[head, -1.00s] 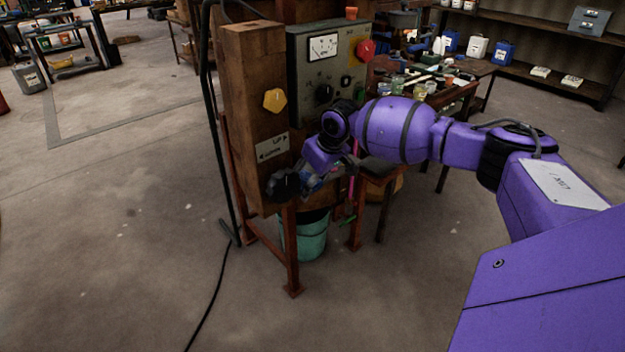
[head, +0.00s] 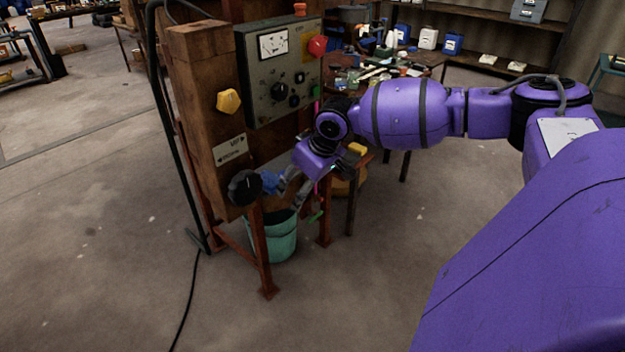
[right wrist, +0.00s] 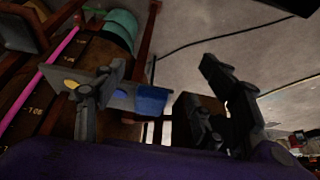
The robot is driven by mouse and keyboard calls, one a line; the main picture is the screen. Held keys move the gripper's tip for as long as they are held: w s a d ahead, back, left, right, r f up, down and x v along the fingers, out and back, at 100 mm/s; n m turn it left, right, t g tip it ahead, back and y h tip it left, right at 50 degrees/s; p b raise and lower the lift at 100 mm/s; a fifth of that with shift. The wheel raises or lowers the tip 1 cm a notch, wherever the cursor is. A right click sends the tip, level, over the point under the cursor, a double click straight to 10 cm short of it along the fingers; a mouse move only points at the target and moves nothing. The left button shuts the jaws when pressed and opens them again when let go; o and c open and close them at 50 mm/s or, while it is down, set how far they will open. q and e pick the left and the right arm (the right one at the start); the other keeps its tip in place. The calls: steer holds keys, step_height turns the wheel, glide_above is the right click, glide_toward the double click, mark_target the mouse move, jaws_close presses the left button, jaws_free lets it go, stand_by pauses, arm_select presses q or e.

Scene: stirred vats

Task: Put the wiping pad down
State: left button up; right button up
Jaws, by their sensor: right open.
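A small yellow block (head: 357,149), which may be the wiping pad, lies on the small stool (head: 362,162) just right of my right wrist in the head view. My right gripper (head: 292,190) points down and left toward the wooden stand. Its grey fingers are apart in the right wrist view (right wrist: 165,95), with no pad between them. A blue part (head: 269,182) beside the black knob shows near the fingertips; a blue piece (right wrist: 152,100) on a grey bar also shows in the right wrist view. My left gripper is not in view.
The wooden stand (head: 195,100) carries a grey control panel (head: 283,95), a yellow knob (head: 228,101) and a black knob (head: 244,187). A green bucket (head: 272,238) stands below. A cluttered table (head: 400,75) is behind. The floor in front is clear, apart from a black cable.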

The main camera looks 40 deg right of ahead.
steer(key=s+a+f+n+y, duration=0.1)
steer(key=s+a+f+y, duration=0.1)
steer(key=s+a+f, duration=0.75)
steer(key=s+a+f+n+y, duration=0.1)
steer(key=s+a+f+y, duration=0.1)
steer(key=s+a+f, duration=1)
steer(key=s+a+f+m+t+h, duration=0.1)
steer(key=s+f+h, duration=0.1)
steer(key=s, duration=0.8)
steer(key=s+a+f+m+t+h, duration=0.1)
steer(key=s+f, duration=0.3)
steer(key=s, duration=0.6)
steer(key=shift+m+t+h, duration=0.3)
steer(key=shift+t+h, duration=0.2)
steer(key=shift+h, duration=0.2)
